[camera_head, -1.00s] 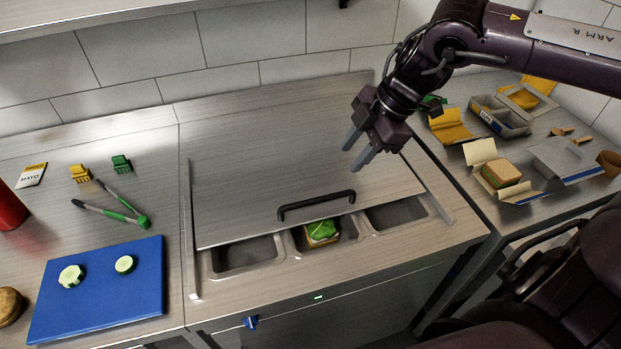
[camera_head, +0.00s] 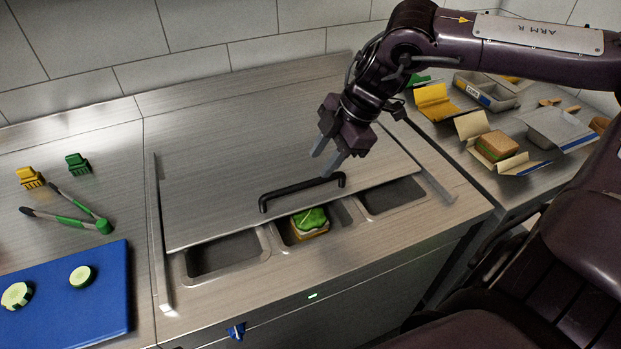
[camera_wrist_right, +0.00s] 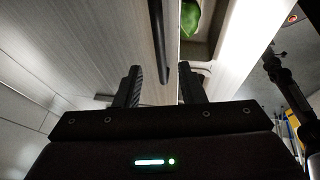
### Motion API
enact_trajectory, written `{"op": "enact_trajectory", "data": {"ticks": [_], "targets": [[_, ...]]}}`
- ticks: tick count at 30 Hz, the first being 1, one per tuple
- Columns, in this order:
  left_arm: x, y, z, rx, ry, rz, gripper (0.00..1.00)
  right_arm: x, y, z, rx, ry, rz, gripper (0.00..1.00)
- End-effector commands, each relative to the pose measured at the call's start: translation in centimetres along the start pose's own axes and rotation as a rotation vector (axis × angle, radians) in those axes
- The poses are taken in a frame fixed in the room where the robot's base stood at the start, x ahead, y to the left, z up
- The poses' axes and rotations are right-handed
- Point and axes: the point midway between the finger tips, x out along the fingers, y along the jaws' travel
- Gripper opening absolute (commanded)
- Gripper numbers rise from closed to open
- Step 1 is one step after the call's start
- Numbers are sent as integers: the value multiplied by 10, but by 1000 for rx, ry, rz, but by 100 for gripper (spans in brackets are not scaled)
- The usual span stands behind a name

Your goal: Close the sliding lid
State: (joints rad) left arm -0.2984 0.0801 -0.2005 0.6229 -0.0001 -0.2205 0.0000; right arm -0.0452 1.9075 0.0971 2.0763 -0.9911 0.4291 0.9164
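The sliding lid (camera_head: 230,170) is a flat grey metal panel on the counter. It covers the back of the well; a front strip with several bins is uncovered. Its black bar handle (camera_head: 302,188) lies along the front edge and also shows in the right wrist view (camera_wrist_right: 159,40). My right gripper (camera_head: 326,164) is open and empty above the lid, just behind the right part of the handle. In the wrist view its fingers (camera_wrist_right: 157,86) stand apart with the handle's end between and beyond them. I cannot tell whether they touch it. My left gripper is not in view.
A sandwich with lettuce (camera_head: 309,223) sits in the middle bin, low in the opening. Side rails (camera_head: 160,235) flank the lid. A blue board (camera_head: 75,300), tongs (camera_head: 70,210) and clips lie left. Boxes and another sandwich (camera_head: 496,146) stand on the right counter.

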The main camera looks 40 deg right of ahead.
Motion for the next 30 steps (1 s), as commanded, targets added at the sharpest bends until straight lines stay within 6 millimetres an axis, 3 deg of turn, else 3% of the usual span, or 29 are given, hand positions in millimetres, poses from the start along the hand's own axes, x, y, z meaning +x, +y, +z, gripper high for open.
{"op": "enact_trajectory", "data": {"ticks": [9,15,27,30], "targets": [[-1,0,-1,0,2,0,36,42,-2,1,1,-1,-6,36],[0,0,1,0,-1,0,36,59,-1,0,0,-1,-4,36],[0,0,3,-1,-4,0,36,64,0,0,0,1,-1,36],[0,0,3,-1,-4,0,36,64,-1,0,0,1,-1,26]]}}
